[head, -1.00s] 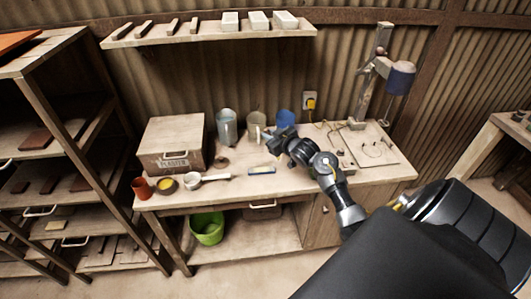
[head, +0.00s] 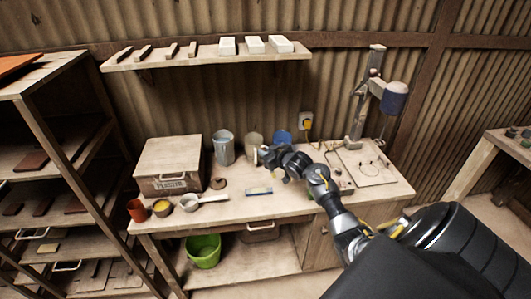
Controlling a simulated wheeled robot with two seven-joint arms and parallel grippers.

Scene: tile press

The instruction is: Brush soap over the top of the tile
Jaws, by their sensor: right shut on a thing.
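My right gripper (head: 268,156) is over the back middle of the workbench (head: 225,212), just in front of a beige mug (head: 254,146). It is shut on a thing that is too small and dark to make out. A small blue-and-cream block (head: 258,191) lies flat on the bench, below and left of the gripper in the picture, apart from it. I cannot tell whether it is the tile. A small cup with yellow contents (head: 162,208) stands at the front left. I cannot make out a brush. My left gripper is out of view.
A plaster box (head: 170,165), a grey jug (head: 224,148) and a blue cup (head: 283,137) stand along the back. A red-brown cup (head: 137,210) and a white ladle (head: 192,202) are front left. A press stand (head: 360,110) rises right. The front middle is clear.

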